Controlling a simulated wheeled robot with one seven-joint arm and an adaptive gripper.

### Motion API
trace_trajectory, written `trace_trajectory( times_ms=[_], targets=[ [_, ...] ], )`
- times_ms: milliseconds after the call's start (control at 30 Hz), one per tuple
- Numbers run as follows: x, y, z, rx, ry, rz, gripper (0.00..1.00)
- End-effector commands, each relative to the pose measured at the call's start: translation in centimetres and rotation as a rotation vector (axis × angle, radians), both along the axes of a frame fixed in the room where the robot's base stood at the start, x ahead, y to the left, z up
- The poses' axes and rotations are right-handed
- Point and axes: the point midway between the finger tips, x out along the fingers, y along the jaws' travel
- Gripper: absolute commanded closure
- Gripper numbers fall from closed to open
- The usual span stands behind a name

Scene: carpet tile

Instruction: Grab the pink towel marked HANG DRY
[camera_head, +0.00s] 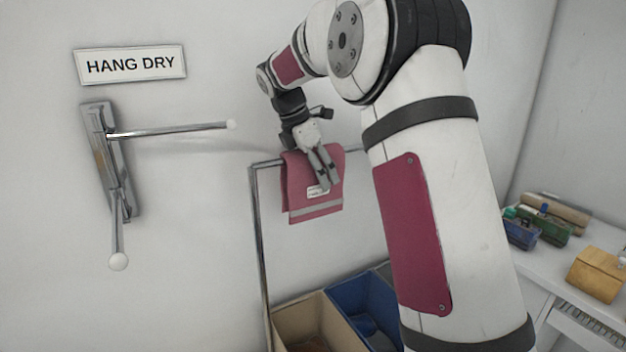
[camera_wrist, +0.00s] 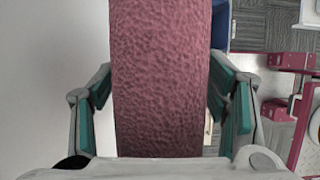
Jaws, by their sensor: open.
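The pink towel (camera_head: 300,205) hangs folded over a metal rail, with a pale stripe near its lower edge and a small white label. My gripper (camera_head: 328,185) is at the towel, its fingers pointing down in front of the label. The fingers are open and not closed on the cloth. A HANG DRY sign (camera_head: 130,65) is on the wall at the left, apart from the towel.
A wall rack (camera_head: 108,165) with ball-ended rods sticks out below the sign. The metal rail's post (camera_head: 258,240) stands left of the towel. A tan bin (camera_head: 305,315) and a blue bin (camera_head: 360,295) sit below.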

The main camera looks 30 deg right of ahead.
Motion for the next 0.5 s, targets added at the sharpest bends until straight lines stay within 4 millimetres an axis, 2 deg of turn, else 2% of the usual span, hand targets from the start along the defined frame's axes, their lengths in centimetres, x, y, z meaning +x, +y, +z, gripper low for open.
trace_trajectory(
  times_ms=[267,300,500],
  targets=[
    [-0.03,0.02,-0.29,0.000,0.000,0.001,0.32],
    [-0.02,0.02,-0.31,0.000,0.000,0.000,0.34],
    [0.00,0.02,-0.31,0.000,0.000,0.000,0.79]
  ],
)
